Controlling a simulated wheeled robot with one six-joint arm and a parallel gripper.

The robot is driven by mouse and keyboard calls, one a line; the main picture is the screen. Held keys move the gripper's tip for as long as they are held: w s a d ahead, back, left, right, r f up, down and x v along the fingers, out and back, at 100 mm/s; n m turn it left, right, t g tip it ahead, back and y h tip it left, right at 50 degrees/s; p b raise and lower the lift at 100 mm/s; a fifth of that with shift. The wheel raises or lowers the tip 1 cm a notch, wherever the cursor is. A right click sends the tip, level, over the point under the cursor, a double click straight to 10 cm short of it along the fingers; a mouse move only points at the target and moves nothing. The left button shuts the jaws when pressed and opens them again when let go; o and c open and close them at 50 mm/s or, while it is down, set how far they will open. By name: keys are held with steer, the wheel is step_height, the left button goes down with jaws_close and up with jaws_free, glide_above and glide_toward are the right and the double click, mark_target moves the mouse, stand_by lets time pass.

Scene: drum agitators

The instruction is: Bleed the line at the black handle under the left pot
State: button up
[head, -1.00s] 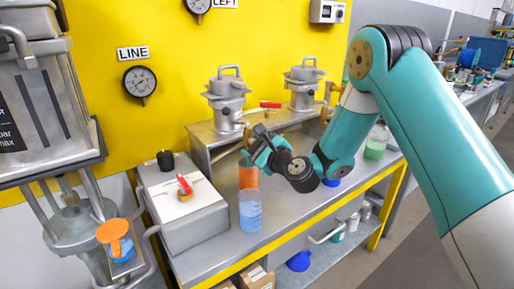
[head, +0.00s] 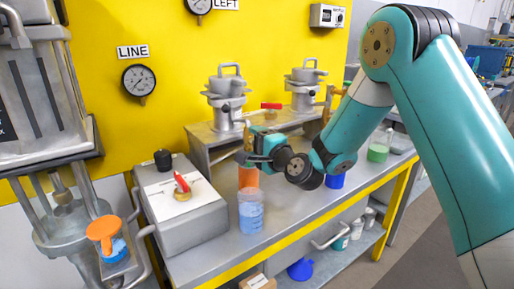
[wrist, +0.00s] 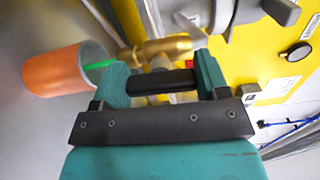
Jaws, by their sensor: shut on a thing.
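The left pot (head: 226,90) is a grey metal vessel on the raised shelf. Below it, my gripper (head: 256,157) reaches in from the right. In the wrist view, my gripper (wrist: 162,84) is shut on the black handle (wrist: 163,81), which lies between its two teal fingers. A brass fitting (wrist: 160,48) sits just beyond the handle. An orange cup (head: 248,177) stands below the gripper in the head view. In the wrist view, the orange cup (wrist: 52,73) has a green streak at its mouth. The handle is hidden in the head view.
A cup of blue liquid (head: 251,212) stands in front of the orange cup. A grey box (head: 185,215) with a red lever (head: 182,182) is at left. The right pot (head: 303,86) is beside the left pot. The LINE gauge (head: 139,80) hangs on the yellow wall.

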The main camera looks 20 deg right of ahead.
steer(key=shift+f+n, duration=0.1)
steer(key=shift+n, duration=0.3)
steer(key=o, duration=0.9)
steer(key=shift+o, duration=0.2)
steer(key=b+v, duration=1.6)
steer(key=v, duration=0.1)
steer(key=shift+s+b, duration=0.2)
steer(key=shift+b, duration=0.1)
